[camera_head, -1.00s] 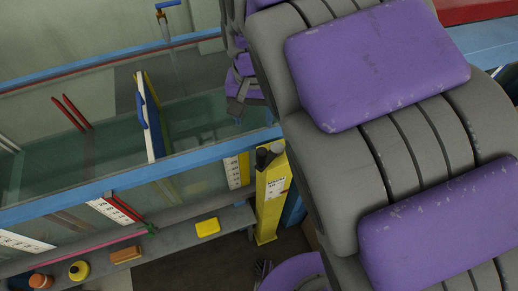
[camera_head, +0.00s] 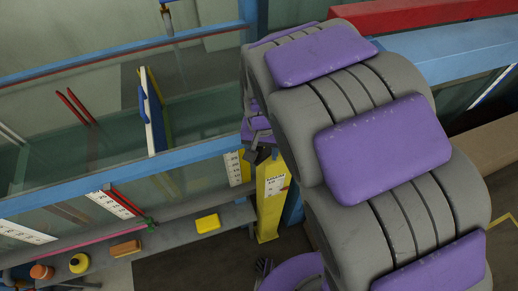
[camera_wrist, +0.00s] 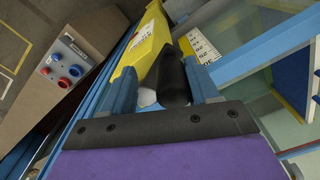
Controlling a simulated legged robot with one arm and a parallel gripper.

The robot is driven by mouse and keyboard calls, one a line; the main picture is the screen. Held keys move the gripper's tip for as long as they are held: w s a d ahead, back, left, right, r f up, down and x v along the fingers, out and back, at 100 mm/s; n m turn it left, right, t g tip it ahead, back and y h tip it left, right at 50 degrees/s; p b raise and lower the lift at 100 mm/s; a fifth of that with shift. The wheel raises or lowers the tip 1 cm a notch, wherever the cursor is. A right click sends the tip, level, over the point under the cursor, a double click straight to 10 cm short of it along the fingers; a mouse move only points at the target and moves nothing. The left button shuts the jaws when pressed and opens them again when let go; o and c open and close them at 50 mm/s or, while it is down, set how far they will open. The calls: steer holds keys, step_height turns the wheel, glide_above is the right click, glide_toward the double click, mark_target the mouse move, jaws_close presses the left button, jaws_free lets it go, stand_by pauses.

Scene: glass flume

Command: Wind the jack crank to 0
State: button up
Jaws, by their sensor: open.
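The yellow jack post (camera_head: 270,205) stands at the end of the flume, with a printed label on its upper face. In the wrist view the yellow jack (camera_wrist: 143,50) lies beyond my gripper (camera_wrist: 163,82). A black cylindrical crank handle (camera_wrist: 173,80) shows between the two open fingers, closer to the right one. I cannot tell whether either finger touches it. A pale rounded part shows beside the handle. In the head view my gripper (camera_head: 258,154) is at the top of the jack and hides the crank. I cannot read a crank value.
The glass flume with its blue rail (camera_head: 130,172) runs to the left. A shelf below holds a yellow block (camera_head: 207,224), an orange-brown block (camera_head: 125,248) and a yellow bottle (camera_head: 79,263). A control box (camera_wrist: 70,60) with red and blue knobs stands left in the wrist view.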

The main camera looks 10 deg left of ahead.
steer(key=shift+s+d+f, duration=0.1)
steer(key=shift+d, duration=0.15)
steer(key=shift+a+f, duration=0.1)
steer(key=shift+a, duration=0.3)
steer(key=shift+c, duration=0.2)
steer(key=shift+a, duration=0.55)
steer(key=c, duration=0.3)
steer(key=shift+d, duration=0.4)
jaws_close()
